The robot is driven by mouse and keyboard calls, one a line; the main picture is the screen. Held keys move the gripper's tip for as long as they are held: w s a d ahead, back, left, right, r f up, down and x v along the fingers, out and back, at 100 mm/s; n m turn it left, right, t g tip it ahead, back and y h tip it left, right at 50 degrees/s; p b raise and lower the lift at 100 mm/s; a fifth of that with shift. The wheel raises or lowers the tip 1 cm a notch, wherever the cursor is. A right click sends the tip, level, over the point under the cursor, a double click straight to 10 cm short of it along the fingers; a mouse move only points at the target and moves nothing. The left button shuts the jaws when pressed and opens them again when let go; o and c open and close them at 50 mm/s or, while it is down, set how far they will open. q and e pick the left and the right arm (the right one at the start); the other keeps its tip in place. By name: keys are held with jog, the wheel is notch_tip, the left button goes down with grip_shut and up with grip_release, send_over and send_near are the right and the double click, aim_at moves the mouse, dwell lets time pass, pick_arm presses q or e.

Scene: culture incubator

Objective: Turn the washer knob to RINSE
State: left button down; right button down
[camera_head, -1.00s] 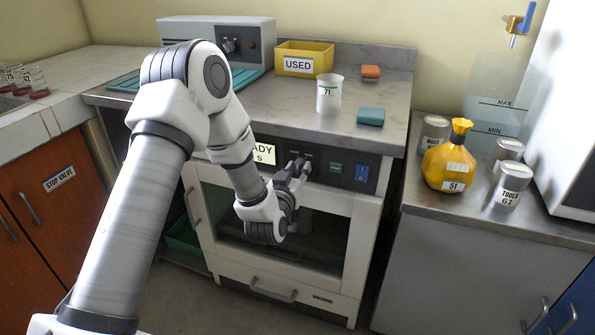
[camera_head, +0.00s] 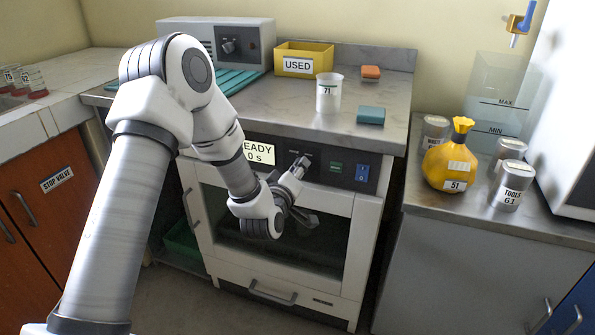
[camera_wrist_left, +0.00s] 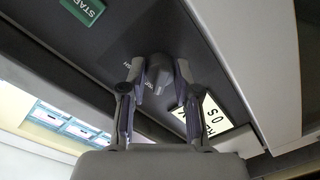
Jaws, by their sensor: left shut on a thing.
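The washer (camera_head: 345,205) stands under the counter, with a dark control panel (camera_head: 315,160) along its top front. My left gripper (camera_head: 299,168) is at this panel, right of the display (camera_head: 258,153) that reads READY 0 s. In the left wrist view, a dark knob (camera_wrist_left: 158,72) sits between its two fingertips, and the gripper is shut on it. The gripper hides the knob in the head view. Panel lettering beside the knob is partly covered, so I cannot read the knob's setting. My right gripper is not in view.
A green START button (camera_head: 336,167) and a blue button (camera_head: 362,173) sit right of the knob. The washer's door handle (camera_head: 189,208) is at the left. A white cup (camera_head: 328,95), teal block (camera_head: 371,115) and yellow USED bin (camera_head: 303,60) stand on the counter above.

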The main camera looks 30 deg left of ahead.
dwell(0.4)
pick_arm(q)
jog(key=c, duration=0.8)
grip_release()
jog(key=v, duration=0.7)
jog(key=shift+s, duration=0.25)
jog(key=shift+f, duration=0.1)
